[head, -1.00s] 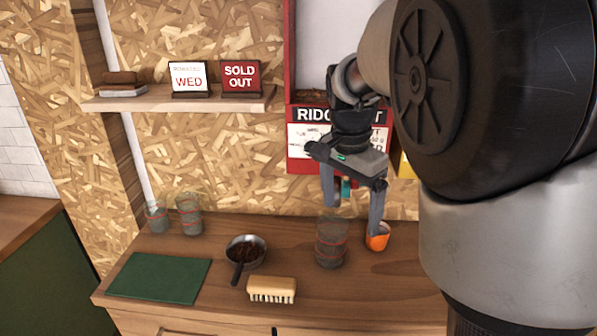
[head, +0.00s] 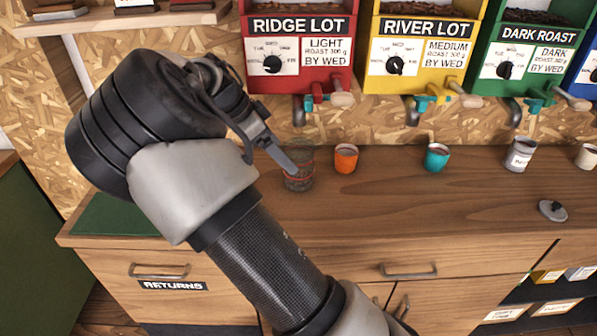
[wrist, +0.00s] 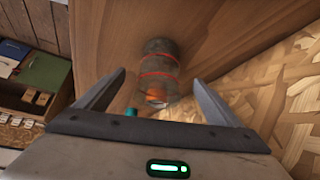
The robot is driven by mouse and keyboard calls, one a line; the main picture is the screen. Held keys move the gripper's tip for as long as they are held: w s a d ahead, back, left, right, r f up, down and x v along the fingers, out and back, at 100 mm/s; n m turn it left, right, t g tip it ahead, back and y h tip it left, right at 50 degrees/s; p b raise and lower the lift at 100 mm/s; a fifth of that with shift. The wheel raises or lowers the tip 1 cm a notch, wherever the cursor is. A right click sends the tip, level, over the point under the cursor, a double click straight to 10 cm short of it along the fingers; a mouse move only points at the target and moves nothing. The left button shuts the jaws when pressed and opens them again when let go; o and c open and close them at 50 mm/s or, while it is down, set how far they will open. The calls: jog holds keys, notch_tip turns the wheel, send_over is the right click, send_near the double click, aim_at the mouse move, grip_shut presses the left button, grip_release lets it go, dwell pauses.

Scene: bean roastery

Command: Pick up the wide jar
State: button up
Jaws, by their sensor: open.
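A clear, smoky glass jar with red bands (head: 299,178), the widest jar I can see, stands upright on the wooden counter (head: 390,195) beside the orange cup. In the wrist view the jar (wrist: 159,62) lies ahead, between the lines of my two fingers. My gripper (head: 272,160) is open and empty, left of the jar in the head view, with one fingertip overlapping the jar's left side. I cannot tell whether it touches. My arm hides part of the counter to the left.
The orange cup (head: 345,158) stands close right of the jar. A teal cup (head: 436,158) and a grey cup (head: 519,155) are farther right. Red (head: 298,84) and yellow (head: 418,84) dispensers with spouts hang above. A dark lid (head: 552,210) lies at right; the middle counter is clear.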

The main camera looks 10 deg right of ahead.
jog(key=b+x, duration=0.1)
jog(key=x, duration=0.8)
jog(key=shift+w+d+f, duration=0.1)
jog(key=shift+d+f, duration=0.1)
jog(key=shift+d, duration=0.05)
jog(key=c, duration=1.3)
jog(key=shift+c, duration=0.2)
jog(key=shift+r, duration=0.15)
